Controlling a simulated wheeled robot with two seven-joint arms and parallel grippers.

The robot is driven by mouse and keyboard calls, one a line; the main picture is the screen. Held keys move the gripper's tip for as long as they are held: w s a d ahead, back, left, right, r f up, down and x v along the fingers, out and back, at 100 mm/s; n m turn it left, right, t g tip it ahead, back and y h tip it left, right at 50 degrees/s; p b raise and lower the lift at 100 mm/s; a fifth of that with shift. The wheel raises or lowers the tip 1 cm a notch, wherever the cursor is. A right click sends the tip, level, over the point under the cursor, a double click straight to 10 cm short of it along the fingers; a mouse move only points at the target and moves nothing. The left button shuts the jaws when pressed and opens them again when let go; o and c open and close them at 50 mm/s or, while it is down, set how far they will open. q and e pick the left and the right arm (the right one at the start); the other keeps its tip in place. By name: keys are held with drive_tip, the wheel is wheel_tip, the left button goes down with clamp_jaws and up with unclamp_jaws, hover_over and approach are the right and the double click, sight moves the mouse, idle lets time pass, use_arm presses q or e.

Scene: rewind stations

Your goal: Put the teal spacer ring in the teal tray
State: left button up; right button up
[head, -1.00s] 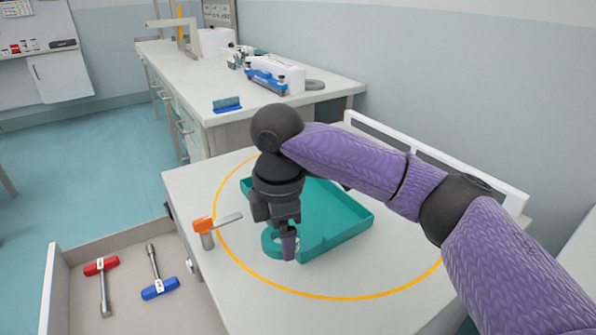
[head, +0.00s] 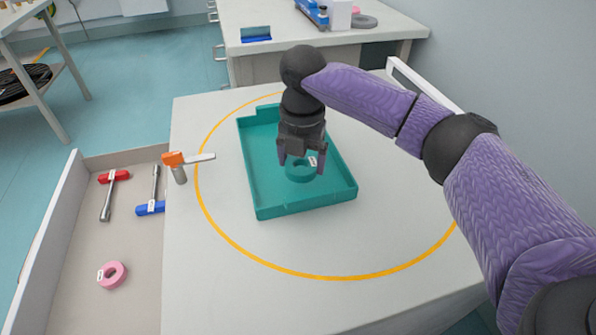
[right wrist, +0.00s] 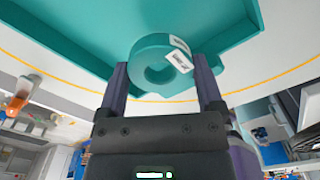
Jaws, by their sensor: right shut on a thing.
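The teal spacer ring (head: 300,176) is between the fingers of my right gripper (head: 301,163), which is shut on it. The ring is over the inside of the teal tray (head: 262,180); whether it touches the floor is hard to tell. In the right wrist view the ring (right wrist: 143,66), with a white label, sits between both fingertips (right wrist: 161,80), and the tray (right wrist: 80,32) lies beyond it. The tray rests on the white table inside a yellow circle. My left gripper is not in view.
An open drawer (head: 130,255) holds a red-handled tool (head: 107,200), a blue-handled tool (head: 150,207) and a pink ring (head: 112,275). A bench (head: 290,42) stands behind. The front tabletop is clear.

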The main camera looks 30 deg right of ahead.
sight(301, 188)
wheel_tip(301, 188, down, 5)
drive_tip(key=shift+b, duration=1.1)
drive_tip(key=shift+r, duration=0.25)
drive_tip(key=o, duration=1)
drive_tip(key=shift+f, duration=0.15)
use_arm(q)
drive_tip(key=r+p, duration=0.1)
drive_tip(key=p, duration=0.1)
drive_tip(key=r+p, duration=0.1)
drive_tip(key=p, duration=0.1)
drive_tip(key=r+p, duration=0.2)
drive_tip(key=p, duration=0.1)
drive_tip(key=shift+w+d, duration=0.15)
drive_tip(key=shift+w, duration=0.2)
use_arm(e)
wheel_tip(301, 188, up, 12)
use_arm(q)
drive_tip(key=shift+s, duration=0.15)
